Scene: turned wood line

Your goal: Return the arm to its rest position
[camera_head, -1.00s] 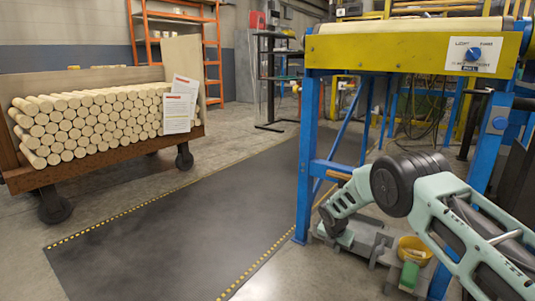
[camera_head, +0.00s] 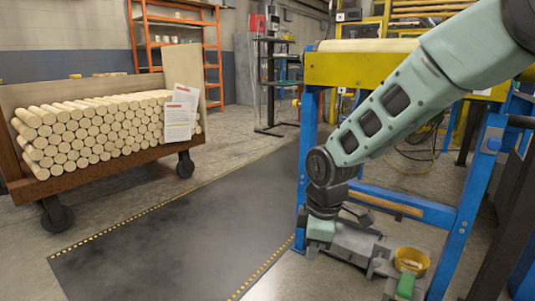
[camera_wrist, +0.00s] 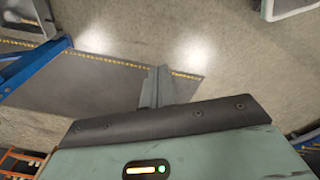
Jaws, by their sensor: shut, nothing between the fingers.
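My arm (camera_head: 400,115) reaches in from the upper right of the head view and bends downward at a dark joint in front of the blue and yellow frame. My gripper is at its lower end; its fingers cannot be made out clearly there.
A wooden cart (camera_head: 100,165) of stacked dowels stands at left. A dark mat (camera_head: 170,240) with yellow dashed edges lies in the middle, clear. The blue and yellow frame (camera_head: 362,70) stands close behind my arm. A yellow cup (camera_head: 412,262) is low at right.

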